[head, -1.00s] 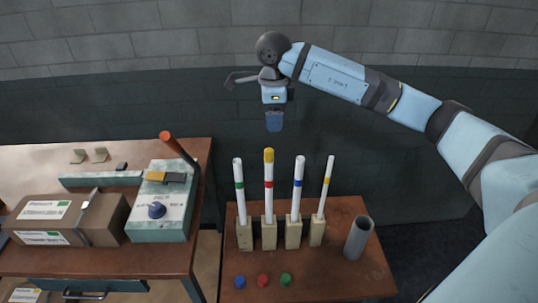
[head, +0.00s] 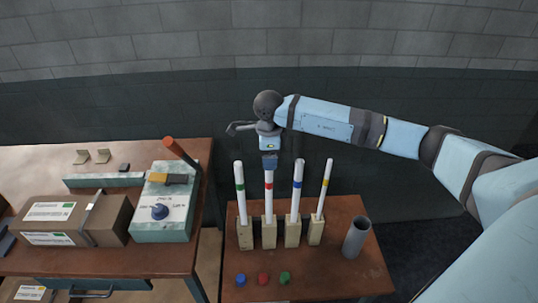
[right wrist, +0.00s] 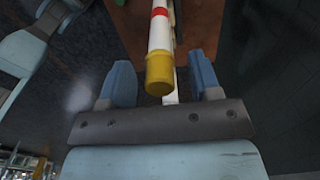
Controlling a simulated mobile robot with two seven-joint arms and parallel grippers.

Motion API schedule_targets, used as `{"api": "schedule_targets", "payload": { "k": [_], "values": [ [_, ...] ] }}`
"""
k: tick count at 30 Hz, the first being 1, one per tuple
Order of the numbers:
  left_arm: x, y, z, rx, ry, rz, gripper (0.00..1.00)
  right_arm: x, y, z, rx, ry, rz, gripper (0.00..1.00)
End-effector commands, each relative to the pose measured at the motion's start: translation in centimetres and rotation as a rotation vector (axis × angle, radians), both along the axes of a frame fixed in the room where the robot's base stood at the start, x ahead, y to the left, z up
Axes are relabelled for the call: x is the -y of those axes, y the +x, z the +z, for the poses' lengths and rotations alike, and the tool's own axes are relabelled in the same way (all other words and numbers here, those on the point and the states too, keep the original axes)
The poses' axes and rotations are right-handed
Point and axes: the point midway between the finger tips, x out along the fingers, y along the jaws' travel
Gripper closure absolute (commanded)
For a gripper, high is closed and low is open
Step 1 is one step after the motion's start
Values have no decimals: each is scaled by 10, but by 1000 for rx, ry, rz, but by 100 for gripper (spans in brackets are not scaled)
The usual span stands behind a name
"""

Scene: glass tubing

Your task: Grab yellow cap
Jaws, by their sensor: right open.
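The yellow cap (right wrist: 159,76) sits on the end of a white tube with a red band (right wrist: 159,30). In the right wrist view the cap is between the two blue fingers of my right gripper (right wrist: 161,84), with a gap on each side. The fingers are open. In the head view my right gripper (head: 269,161) points down over the top of the red-banded tube (head: 268,205) and hides the cap. My left gripper is not in view.
Tubes with green (head: 240,188), blue (head: 297,185) and yellow (head: 325,182) bands stand close beside it in wooden holders. Blue (head: 240,280), red (head: 263,279) and green (head: 285,278) caps lie in front. A grey cylinder (head: 356,237) stands at right.

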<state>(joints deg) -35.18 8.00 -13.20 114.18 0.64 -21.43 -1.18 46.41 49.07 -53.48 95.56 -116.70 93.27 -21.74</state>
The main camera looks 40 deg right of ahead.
Motion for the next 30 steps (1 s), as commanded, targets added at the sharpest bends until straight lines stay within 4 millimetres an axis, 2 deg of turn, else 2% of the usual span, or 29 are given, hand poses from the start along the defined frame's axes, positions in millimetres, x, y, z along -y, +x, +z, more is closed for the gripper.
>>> {"api": "schedule_targets", "payload": {
  "k": [4, 11, 23, 26, 30],
  "values": [
    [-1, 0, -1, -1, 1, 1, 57, 0, 0, 0, 1, 1, 0, 42],
    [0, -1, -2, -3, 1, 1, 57, 0, 0, 0, 1, 1, 0, 95],
    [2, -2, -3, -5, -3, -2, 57, 0, 1, 6, 1, 0, 0, 95],
    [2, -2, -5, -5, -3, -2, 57, 0, 1, 14, 3, 1, 0, 95],
    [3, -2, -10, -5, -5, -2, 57, 0, 1, 38, 6, 1, 0, 95]
  ]
}}
